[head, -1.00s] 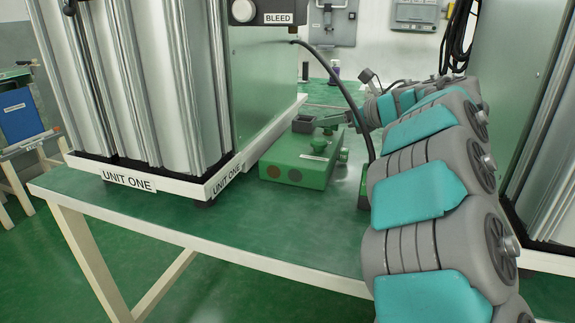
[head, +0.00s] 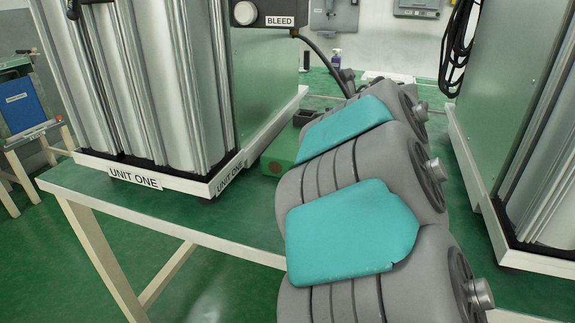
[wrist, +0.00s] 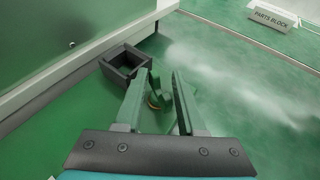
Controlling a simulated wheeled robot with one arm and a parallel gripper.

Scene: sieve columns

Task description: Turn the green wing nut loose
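In the wrist view my gripper (wrist: 161,76) reaches forward with its two fingers apart. A small green winged piece, which looks like the green wing nut (wrist: 160,97), shows between the fingers, with an orange ring partly visible at its base. It is partly hidden by the left finger, and I cannot tell whether either finger touches it. In the head view my arm covers the gripper and the nut. Only the left part of the green block (head: 280,153) shows there, beside UNIT ONE.
A dark open square box (wrist: 112,73) stands just beyond the left finger. The wall of a unit (wrist: 60,45) runs along the left. The UNIT ONE columns (head: 150,80) stand left of my arm.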

